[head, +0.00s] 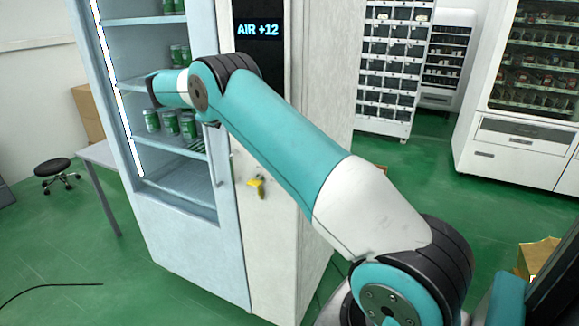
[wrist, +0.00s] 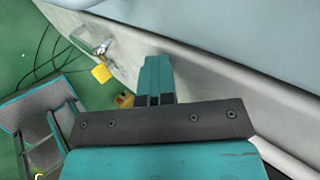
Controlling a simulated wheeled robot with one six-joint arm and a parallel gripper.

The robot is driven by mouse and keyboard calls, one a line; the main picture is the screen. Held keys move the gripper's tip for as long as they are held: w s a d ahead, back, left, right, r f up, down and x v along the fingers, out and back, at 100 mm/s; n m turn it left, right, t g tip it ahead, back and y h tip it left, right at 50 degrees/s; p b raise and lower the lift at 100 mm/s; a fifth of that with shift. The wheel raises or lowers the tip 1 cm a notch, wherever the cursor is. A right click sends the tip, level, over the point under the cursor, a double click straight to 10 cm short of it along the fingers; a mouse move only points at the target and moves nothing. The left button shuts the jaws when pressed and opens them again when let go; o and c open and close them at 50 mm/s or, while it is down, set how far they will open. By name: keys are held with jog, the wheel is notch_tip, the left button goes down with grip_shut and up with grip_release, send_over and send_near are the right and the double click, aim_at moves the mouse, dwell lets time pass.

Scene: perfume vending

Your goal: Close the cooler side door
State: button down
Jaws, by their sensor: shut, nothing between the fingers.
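The cooler (head: 190,232) stands upright with a light blue front and open-looking shelves of green cans. To its right is a narrow pale side door panel (head: 270,235) with a lit display and a yellow-tagged lock. I cannot tell how far this panel is ajar. In the wrist view, the yellow tag (wrist: 101,73) hangs at a metal lock on the pale panel, left of my gripper (wrist: 155,72). My gripper's fingers are together and empty, close to the panel; contact is unclear. My arm hides the fingers in the head view.
A table (head: 98,153) and a black stool (head: 53,168) stand left of the cooler. Other vending machines (head: 515,142) line the back right. A cardboard box (head: 538,257) is at the lower right. Green floor is clear between them.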

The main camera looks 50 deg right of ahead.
jog(key=shift+d+r, duration=0.1)
jog(key=shift+d, duration=0.15)
jog(key=a+f+b+v, duration=0.2)
jog(key=v, duration=1.1)
jog(key=shift+s+b, duration=0.35)
jog(key=shift+s, duration=0.05)
jog(key=shift+a, duration=0.1)
